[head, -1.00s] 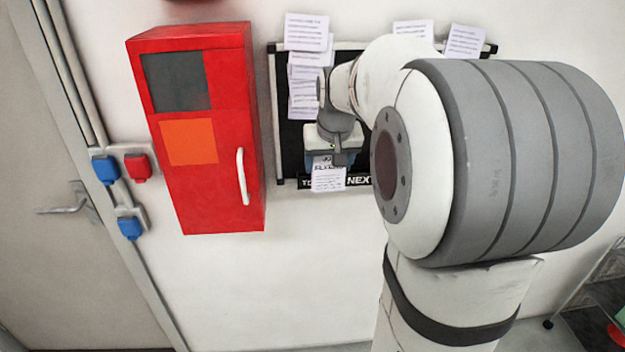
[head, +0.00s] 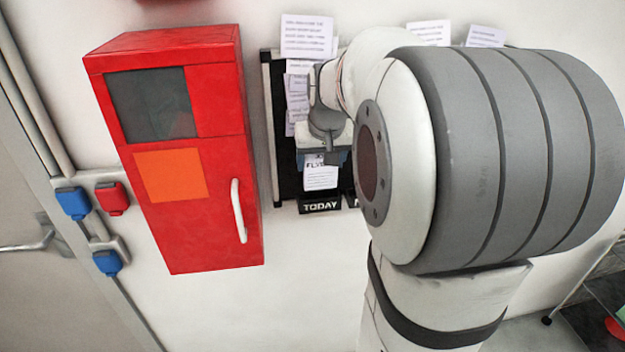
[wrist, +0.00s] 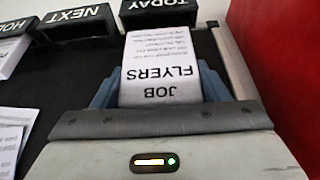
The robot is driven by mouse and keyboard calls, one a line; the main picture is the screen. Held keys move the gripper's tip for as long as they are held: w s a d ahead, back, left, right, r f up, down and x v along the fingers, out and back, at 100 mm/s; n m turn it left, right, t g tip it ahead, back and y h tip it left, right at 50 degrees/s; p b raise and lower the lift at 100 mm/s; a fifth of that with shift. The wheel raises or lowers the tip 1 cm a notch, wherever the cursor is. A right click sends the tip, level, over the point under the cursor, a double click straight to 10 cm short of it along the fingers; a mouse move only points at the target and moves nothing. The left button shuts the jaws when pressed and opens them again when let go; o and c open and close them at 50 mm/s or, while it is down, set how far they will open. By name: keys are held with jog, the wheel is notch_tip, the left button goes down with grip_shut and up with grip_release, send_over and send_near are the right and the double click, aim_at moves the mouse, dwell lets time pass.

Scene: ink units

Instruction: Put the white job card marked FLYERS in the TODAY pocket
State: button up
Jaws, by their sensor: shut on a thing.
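The white job card marked FLYERS (head: 320,178) is held upright by its top part in my gripper (head: 323,158), against the black board. In the wrist view the card (wrist: 158,65) appears upside down between the blue fingers (wrist: 160,90), which are shut on it. The TODAY pocket (head: 320,207) is a black holder just below the card's lower edge. It also shows at the top of the wrist view (wrist: 158,12). The card lines up with it sideways. I cannot tell whether its edge is in the pocket or just in front of or above it.
The NEXT pocket (wrist: 75,22) is beside TODAY, with another pocket (wrist: 14,28) beyond it holding a white card. Papers (head: 306,37) are pinned on the black board (head: 285,165). A red cabinet (head: 225,160) stands close on the left of the board.

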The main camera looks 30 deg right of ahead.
aim_at(320, 174)
jog(key=shift+x, duration=0.95)
jog(key=shift+s+a+f, duration=0.1)
jog(key=shift+s+f, duration=0.05)
jog(key=shift+f, duration=0.7)
jog(key=shift+s+a+f, duration=0.1)
jog(key=shift+s+f, duration=0.05)
jog(key=shift+f, duration=0.7)
jog(key=shift+f, duration=0.1)
jog(key=o, duration=1)
